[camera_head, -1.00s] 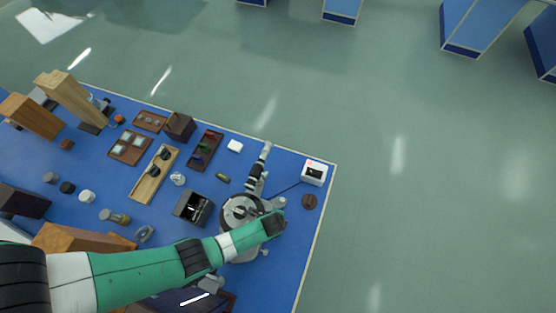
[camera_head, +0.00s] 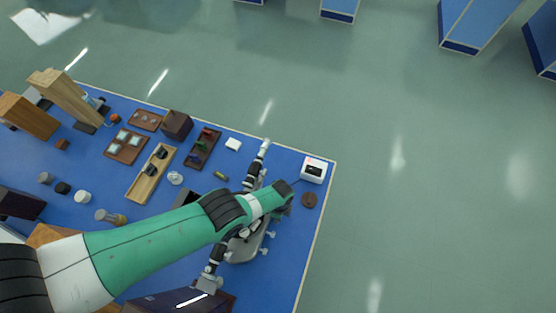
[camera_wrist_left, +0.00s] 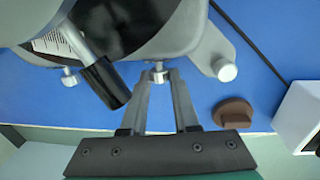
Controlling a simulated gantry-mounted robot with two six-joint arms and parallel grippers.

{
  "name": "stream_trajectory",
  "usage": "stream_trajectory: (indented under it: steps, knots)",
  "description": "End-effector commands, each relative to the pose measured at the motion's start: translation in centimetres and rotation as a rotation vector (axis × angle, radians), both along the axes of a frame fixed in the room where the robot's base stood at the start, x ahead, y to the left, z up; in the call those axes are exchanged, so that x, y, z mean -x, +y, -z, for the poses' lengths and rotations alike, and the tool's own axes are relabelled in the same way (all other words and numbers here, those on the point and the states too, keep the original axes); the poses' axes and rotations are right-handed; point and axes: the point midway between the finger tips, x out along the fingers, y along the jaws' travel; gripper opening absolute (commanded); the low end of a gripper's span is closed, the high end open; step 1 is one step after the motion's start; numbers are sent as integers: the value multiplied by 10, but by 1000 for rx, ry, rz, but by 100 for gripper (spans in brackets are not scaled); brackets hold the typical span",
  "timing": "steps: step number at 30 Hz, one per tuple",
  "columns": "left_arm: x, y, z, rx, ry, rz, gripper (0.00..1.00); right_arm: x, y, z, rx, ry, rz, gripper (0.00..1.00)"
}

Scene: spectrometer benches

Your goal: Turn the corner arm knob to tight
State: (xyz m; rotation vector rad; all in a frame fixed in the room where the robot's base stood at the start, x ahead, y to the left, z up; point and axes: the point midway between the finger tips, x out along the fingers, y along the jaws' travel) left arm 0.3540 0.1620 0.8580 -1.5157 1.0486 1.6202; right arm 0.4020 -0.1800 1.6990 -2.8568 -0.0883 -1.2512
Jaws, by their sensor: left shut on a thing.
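The spectrometer (camera_head: 243,250) stands near the right end of the blue bench, partly hidden under my left arm. In the left wrist view, its grey rounded body (camera_wrist_left: 165,40) fills the top. My left gripper (camera_wrist_left: 159,80) is shut on a small silver knob (camera_wrist_left: 158,70) at the edge of that body. The fingertips close around the knob, and its turning position cannot be read. A second silver knob (camera_wrist_left: 69,77) is at the left, and a larger pale round end (camera_wrist_left: 226,70) is at the right. In the head view the fingertips and held knob are hidden. My right gripper is not in view.
A black tube (camera_wrist_left: 104,82) slants down close to the left of the fingers. A brown disc (camera_wrist_left: 232,113) and a white box (camera_wrist_left: 303,118) with a dark cable lie right of them. Trays and small parts crowd the left bench; its right edge (camera_head: 320,222) is clear.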

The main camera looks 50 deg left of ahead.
Motion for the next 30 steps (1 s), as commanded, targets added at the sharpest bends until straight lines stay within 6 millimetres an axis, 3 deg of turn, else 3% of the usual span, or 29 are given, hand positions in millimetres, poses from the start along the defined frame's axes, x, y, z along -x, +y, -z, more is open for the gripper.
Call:
stream_trajectory:
  steps: [8, 9, 13, 23, 30]
  knots:
    - [-1, 0, -1, 1, 0, -1, 0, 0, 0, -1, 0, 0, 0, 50]
    - [-1, 0, -1, 1, 0, -1, 34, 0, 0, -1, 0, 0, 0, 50]
    - [0, 0, -1, 1, 0, -1, 58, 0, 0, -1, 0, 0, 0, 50]
    - [0, 0, -3, 0, 1, -1, 59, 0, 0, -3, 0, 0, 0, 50]
    - [-3, 1, -35, 1, 0, -1, 59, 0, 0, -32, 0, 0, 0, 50]
